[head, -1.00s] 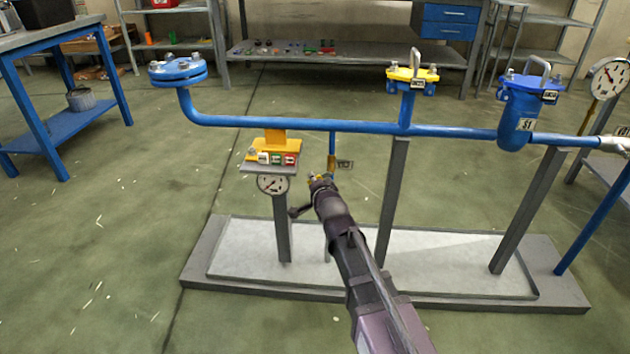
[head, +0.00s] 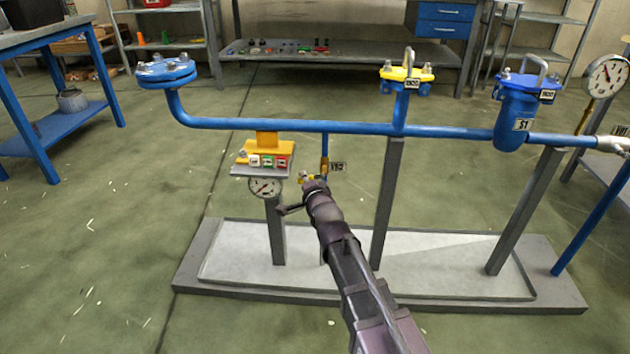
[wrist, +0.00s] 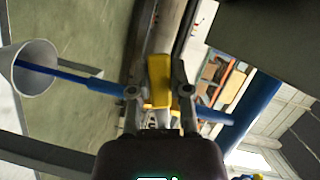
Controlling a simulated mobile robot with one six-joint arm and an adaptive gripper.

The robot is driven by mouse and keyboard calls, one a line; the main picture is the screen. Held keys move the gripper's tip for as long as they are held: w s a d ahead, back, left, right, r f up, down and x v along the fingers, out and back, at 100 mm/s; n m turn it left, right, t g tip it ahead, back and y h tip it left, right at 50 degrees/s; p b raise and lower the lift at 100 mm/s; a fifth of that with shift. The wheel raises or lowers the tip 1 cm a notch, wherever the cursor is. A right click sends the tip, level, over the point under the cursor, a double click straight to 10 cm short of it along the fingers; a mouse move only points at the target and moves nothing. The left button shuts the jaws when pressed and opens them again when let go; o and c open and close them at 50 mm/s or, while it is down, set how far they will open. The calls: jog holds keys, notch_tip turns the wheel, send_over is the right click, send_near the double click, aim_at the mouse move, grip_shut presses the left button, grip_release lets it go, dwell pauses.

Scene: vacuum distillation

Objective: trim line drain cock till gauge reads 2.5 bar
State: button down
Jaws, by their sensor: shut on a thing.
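The drain cock (head: 324,168) hangs on a short branch below the blue line (head: 250,125), with a small tag beside it. My gripper (head: 308,183) is at the cock; my arm hides part of it in the head view. In the wrist view my gripper (wrist: 159,92) is shut on the cock's yellow handle (wrist: 158,78), one finger on each side. A round white gauge (head: 264,187) sits below the yellow panel, left of my gripper. A larger gauge (head: 607,76) stands at the far right. Both dials are too small to read for certain.
A blue flange (head: 165,72), a yellow-topped valve (head: 405,76) and a blue strainer (head: 518,110) sit along the line. Grey posts rise from the base plate (head: 370,298). A grey cone-shaped cup (wrist: 35,68) shows in the wrist view. Floor in front is clear.

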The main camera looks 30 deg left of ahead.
jog(key=shift+w+d, duration=0.1)
jog(key=shift+w, duration=0.05)
jog(key=c, duration=0.6)
grip_release()
jog(key=shift+o, duration=0.2)
